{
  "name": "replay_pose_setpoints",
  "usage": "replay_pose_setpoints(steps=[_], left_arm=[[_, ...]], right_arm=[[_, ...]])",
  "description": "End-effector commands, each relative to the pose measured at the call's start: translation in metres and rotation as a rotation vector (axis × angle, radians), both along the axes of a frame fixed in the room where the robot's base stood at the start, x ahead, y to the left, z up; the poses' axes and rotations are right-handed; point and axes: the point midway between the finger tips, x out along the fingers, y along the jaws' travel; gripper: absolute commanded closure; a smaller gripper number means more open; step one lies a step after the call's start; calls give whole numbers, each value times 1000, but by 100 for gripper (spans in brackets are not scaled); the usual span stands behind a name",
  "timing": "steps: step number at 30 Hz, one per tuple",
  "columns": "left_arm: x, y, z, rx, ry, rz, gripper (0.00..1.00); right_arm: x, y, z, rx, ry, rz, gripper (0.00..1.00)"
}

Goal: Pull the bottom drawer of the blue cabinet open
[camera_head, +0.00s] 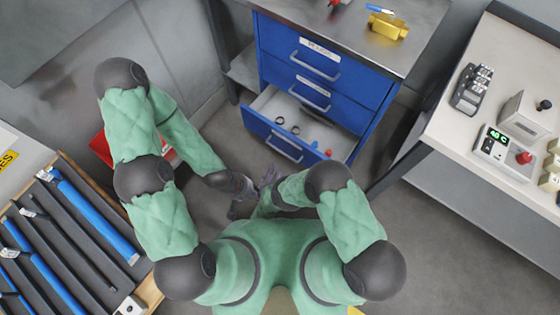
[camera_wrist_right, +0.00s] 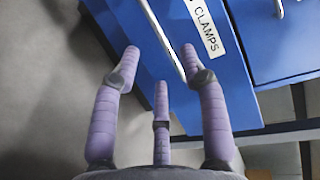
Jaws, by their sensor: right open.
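The blue cabinet (camera_head: 262,45) stands at the top middle of the head view with several drawers. Its bottom drawer (camera_head: 255,126) is pulled out, showing a grey inside with small items. The drawer's bar handle (camera_head: 284,148) is on its front; a handle (camera_wrist_right: 160,38) beside a CLAMPS label also shows in the right wrist view. My right gripper (camera_head: 269,178) is in front of the drawer. In the wrist view its three fingers (camera_wrist_right: 160,66) are spread, with the handle passing between two fingertips; contact is unclear. My left gripper (camera_head: 241,207) is lower and small; its jaws are unclear.
A red box (camera_head: 103,148) sits behind my left arm. A tool tray (camera_head: 75,240) is at lower left. A white bench (camera_head: 452,140) with devices stands at right. Floor is clear at lower right.

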Motion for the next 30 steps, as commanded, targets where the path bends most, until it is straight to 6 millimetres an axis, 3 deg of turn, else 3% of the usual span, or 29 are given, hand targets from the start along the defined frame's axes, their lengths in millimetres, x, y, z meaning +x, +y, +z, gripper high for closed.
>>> replay_pose_setpoints(steps=[8,21,30], left_arm=[[1,0,-1,1,-3,1,100],[1,0,-28,1,-3,1,100],[1,0,-37,1,-3,1,100]], right_arm=[[5,-3,-14,0,-3,-2,57],[72,-20,-29,0,-2,-4,57],[99,-25,-32,-1,-1,-1,57]])
